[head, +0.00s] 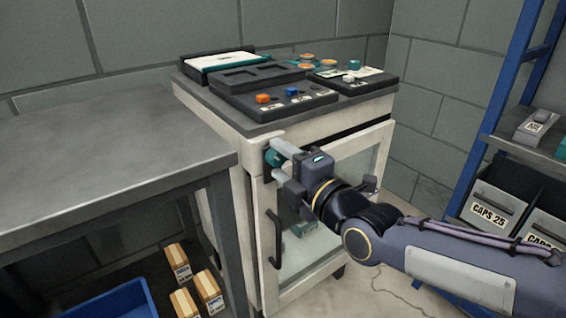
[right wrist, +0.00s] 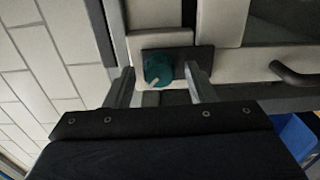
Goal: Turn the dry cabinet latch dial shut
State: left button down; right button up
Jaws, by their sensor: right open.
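The dry cabinet (head: 255,210) is a cream-coloured unit with a glass door (head: 330,190) and a dark door handle (head: 273,238). Its latch dial (head: 273,158) is teal and sits at the upper left of the front, partly hidden by my right gripper in the head view. In the right wrist view the dial (right wrist: 158,69) shows on a dark plate with a pale pointer mark, between the two fingers. My right gripper (head: 277,161) is open, its fingers pointing at the dial on either side of it. I cannot tell whether they touch it. My left gripper is not in view.
Control panels with coloured knobs (head: 275,98) stand on the cabinet top. A grey workbench (head: 110,150) adjoins at the left, with a blue bin (head: 118,300) and small boxes (head: 208,287) below. A blue-framed shelf (head: 505,80) with labelled bins (head: 490,208) stands at the right.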

jog(key=p+v, duration=0.1)
jog(key=v, duration=0.6)
jog(key=shift+s+d, duration=0.25)
jog(key=shift+s, duration=0.05)
